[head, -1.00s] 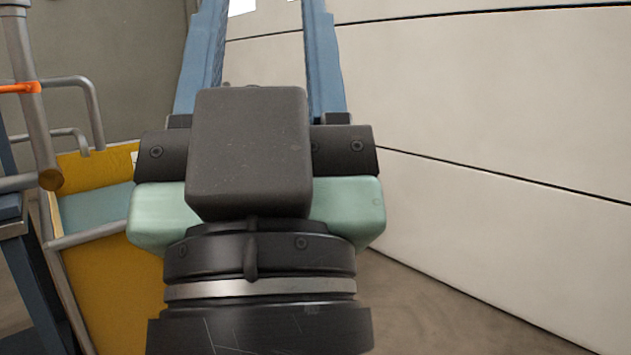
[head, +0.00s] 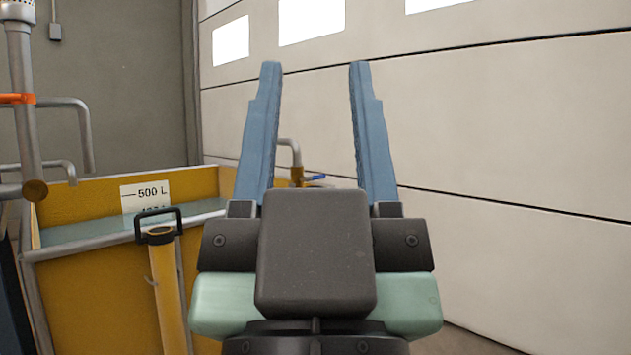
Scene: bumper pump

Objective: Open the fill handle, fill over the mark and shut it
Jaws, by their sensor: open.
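A yellow tank (head: 85,208) stands at the left with blue-green water (head: 95,229) in it. A white level plate (head: 146,196) on its inner back wall has a "500 L" line, which shows above the water; a lower line is partly hidden. An orange handle (head: 17,98) lies level on a grey upright pipe at the left edge. A blue lever (head: 313,178) on a yellow valve shows behind my gripper. I cannot tell which is the fill handle. My gripper (head: 314,67) is open and empty, fingers pointing up in the picture, apart from both.
A yellow cylinder with a black loop handle (head: 158,222) stands before the tank. Grey bent pipes (head: 78,103) reach over the tank at the left. A pale panelled door (head: 520,130) fills the right; the floor there looks clear.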

